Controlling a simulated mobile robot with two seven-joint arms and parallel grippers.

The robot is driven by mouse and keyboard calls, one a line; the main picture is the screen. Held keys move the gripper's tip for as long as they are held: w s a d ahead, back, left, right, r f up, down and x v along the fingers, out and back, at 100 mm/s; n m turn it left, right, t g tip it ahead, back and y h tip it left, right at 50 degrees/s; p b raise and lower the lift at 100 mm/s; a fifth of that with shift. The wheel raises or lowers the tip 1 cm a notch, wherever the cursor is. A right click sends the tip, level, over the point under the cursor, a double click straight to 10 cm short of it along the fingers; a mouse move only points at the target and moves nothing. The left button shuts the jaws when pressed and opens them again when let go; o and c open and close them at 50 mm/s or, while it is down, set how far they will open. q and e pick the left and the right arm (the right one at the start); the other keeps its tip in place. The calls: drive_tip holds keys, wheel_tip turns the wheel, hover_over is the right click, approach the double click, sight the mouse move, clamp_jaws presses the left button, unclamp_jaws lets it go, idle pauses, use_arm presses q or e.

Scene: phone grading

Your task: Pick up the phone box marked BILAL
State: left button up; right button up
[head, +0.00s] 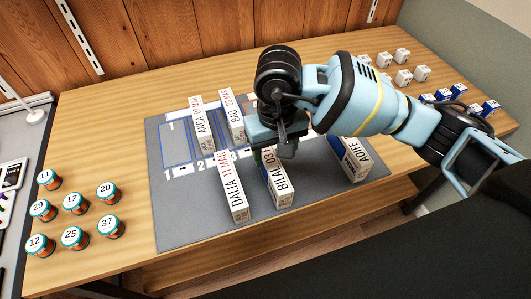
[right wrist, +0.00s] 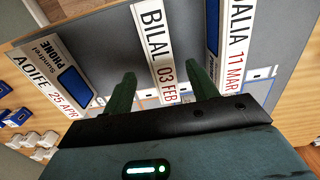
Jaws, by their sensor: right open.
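The phone box marked BILAL (head: 279,184) stands on the grey mat (head: 180,225) in the front row, between the DALIA box (head: 234,187) and the AOIFE box (head: 352,160). My right gripper (head: 273,152) is over its far end. In the right wrist view the white BILAL box (right wrist: 158,50), with the date 03 FEB, lies between the two open green fingers of my right gripper (right wrist: 162,92). The fingers appear apart from the box sides. My left gripper is in neither view.
The ANCA box (head: 203,126) and BAO box (head: 233,112) stand behind on the mat. Several numbered jars (head: 75,203) stand at the left of the table. Small white boxes (head: 403,75) and blue-and-white boxes (head: 443,94) are at the right. The mat's front left is clear.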

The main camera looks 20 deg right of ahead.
sight(273, 164)
drive_tip(key=shift+w, duration=0.2)
drive_tip(key=shift+s, duration=0.4)
drive_tip(key=shift+s+f, duration=0.15)
drive_tip(key=shift+f, duration=0.15)
drive_tip(key=shift+w+f, duration=0.2)
drive_tip(key=shift+f, duration=0.7)
drive_tip(key=shift+w+f+p, duration=0.15)
drive_tip(key=shift+f+p, duration=0.05)
drive_tip(key=shift+f, duration=1.1)
drive_tip(key=shift+w+f+p, duration=0.1)
drive_tip(key=shift+f+p, duration=0.05)
drive_tip(key=shift+f, duration=1.15)
drive_tip(key=shift+a, duration=0.1)
drive_tip(key=c, duration=1.2)
drive_tip(key=shift+c, duration=0.2)
